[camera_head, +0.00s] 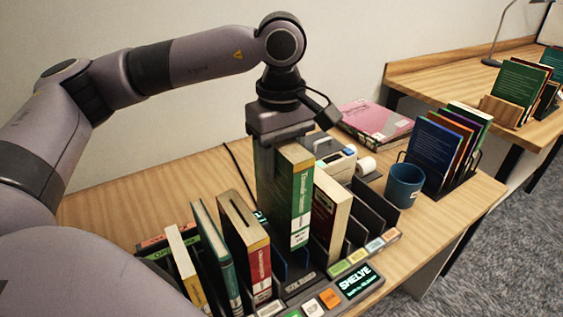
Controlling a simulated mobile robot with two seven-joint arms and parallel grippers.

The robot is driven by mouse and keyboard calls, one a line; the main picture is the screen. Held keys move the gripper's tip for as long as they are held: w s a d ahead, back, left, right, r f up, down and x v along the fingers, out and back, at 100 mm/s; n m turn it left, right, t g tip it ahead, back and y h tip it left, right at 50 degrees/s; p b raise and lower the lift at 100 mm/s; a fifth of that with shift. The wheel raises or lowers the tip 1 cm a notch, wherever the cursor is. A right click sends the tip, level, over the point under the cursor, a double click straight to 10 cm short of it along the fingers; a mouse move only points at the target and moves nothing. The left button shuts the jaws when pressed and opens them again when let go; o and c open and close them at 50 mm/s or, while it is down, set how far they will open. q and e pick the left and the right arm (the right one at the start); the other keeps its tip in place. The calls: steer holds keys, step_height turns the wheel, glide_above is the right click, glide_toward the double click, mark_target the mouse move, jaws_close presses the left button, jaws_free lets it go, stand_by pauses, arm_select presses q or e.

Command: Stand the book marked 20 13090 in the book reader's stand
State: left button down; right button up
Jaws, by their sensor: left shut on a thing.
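My left gripper (280,145) points down over the sorter and is shut on a green book (301,205) with a gold top band and a white spine label. The label's number is too small to read. The green book is upright among the dark dividers of the sorter; I cannot tell whether its lower end touches the base. The sorter's front has a screen (355,283) reading SHELVE, and coloured buttons. I cannot tell which part is the reader's stand. My right gripper is not in view.
A dark red book (331,210) stands close right of the green one. A brown-and-red book (244,245), a teal book (218,255) and a cream book (186,268) stand left. Behind are a printer (333,160), a blue mug (404,185) and a rack of books (436,150).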

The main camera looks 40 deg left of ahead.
arm_select(q)
steer(key=shift+f+b, duration=0.55)
steer(key=shift+f, duration=0.3)
step_height(320, 180, down, 6)
steer(key=b, duration=0.4)
steer(key=shift+r+b, duration=0.1)
steer(key=shift+b, duration=0.3)
steer(key=shift+f+b, duration=0.6)
steer(key=shift+f, duration=0.1)
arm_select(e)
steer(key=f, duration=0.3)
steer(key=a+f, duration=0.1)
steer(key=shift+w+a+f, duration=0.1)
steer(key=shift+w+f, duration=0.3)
arm_select(q)
steer(key=shift+f, duration=0.25)
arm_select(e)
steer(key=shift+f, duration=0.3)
arm_select(q)
steer(key=shift+f+b, duration=0.25)
steer(key=shift+b, duration=0.15)
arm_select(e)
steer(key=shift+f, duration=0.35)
arm_select(q)
steer(key=shift+f, duration=0.1)
steer(key=shift+c, duration=2.4)
jaws_free()
